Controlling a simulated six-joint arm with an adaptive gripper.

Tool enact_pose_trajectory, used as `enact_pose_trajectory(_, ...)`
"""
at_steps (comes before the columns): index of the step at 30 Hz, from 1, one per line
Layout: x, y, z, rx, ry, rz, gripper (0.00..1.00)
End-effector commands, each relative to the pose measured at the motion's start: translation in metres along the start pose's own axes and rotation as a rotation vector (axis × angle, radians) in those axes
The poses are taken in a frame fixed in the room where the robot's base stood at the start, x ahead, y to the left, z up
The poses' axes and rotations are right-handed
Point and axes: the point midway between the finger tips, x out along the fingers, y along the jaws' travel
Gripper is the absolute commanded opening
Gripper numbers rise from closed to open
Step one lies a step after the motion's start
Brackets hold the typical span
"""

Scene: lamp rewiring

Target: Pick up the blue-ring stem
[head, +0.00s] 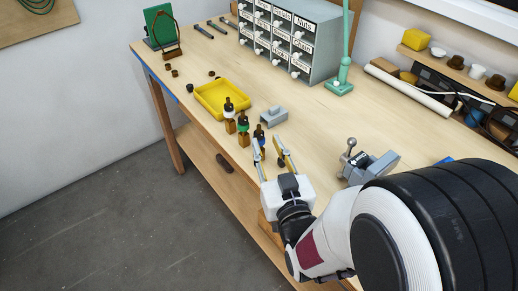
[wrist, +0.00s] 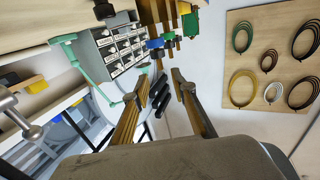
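The blue-ring stem (head: 260,135) stands upright on the bench, black-topped with a blue ring. It is the nearest of three stems and its lower part is partly hidden by my gripper. My gripper (head: 268,146) is open and empty, its two fingers pointing toward the stem. In the wrist view, which shows the bench upside down, the blue ring (wrist: 155,43) appears beyond the open fingertips of my gripper (wrist: 160,78), roughly in line with the gap. I cannot tell whether a finger touches the stem.
A green-ring stem (head: 243,124) and a white-ring stem (head: 229,107) stand just beyond it, close together. A yellow tray (head: 205,98) lies behind them. A grey block (head: 274,117) and a grey vise-like fixture (head: 370,165) are to the right. The bench's left edge is close.

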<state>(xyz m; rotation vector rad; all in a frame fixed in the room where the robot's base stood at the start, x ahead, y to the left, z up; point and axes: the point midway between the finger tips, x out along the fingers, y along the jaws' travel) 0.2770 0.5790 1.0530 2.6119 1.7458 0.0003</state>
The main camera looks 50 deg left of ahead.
Motion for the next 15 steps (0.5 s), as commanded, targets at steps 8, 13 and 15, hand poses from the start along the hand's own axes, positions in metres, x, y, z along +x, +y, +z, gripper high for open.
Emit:
enact_pose_trajectory(8, 0.017, 0.000, 0.000, 0.000, 0.001, 0.000, 0.26)
enact_pose_trajectory(13, 0.024, 0.000, 0.000, 0.000, 0.001, 0.000, 0.26)
enact_pose_trajectory(15, 0.025, 0.000, 0.000, 0.000, 0.000, 0.000, 0.26)
